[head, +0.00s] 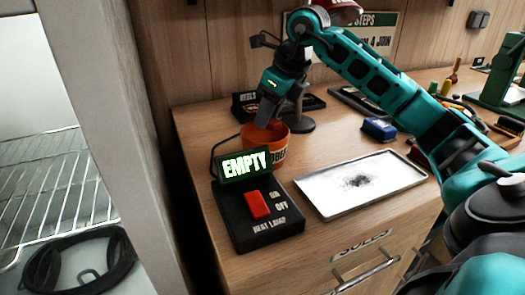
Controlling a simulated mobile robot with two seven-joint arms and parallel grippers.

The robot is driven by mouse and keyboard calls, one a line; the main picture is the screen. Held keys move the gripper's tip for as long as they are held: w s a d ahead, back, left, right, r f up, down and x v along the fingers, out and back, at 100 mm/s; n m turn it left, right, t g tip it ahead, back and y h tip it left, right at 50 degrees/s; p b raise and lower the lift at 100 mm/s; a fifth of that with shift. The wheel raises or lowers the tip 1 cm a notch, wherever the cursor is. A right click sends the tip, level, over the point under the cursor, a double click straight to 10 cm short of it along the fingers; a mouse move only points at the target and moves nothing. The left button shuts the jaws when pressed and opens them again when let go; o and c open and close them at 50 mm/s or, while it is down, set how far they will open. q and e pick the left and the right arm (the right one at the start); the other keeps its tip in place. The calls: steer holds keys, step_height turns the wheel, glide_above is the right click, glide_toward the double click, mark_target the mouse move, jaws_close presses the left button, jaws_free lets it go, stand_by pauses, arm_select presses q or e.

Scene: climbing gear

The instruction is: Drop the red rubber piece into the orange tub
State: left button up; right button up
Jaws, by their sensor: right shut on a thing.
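The orange tub (297,147) stands on the wooden bench top behind the lit EMPTY sign, with part of its dark lettering showing. My right gripper (265,122) points down at the tub's left rim, its fingertips at or just over the opening. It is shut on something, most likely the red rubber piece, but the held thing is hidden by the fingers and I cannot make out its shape. No red rubber piece shows loose on the bench. My left gripper is not in view.
A white tray (401,173) with dark crumbs lies right. A lamp stand (300,122) is close behind the gripper. A blue block (379,129) lies farther right.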

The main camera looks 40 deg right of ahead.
steer(key=o, duration=0.7)
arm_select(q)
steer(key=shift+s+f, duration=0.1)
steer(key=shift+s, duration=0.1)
arm_select(e)
steer(key=o, duration=0.4)
arm_select(q)
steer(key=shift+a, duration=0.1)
steer(key=p, duration=0.1)
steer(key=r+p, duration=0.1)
steer(key=p, duration=0.1)
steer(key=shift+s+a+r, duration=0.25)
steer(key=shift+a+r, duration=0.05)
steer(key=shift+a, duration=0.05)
arm_select(e)
steer(key=v, duration=1.3)
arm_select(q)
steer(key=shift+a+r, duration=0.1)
arm_select(e)
steer(key=shift+w+r, duration=0.1)
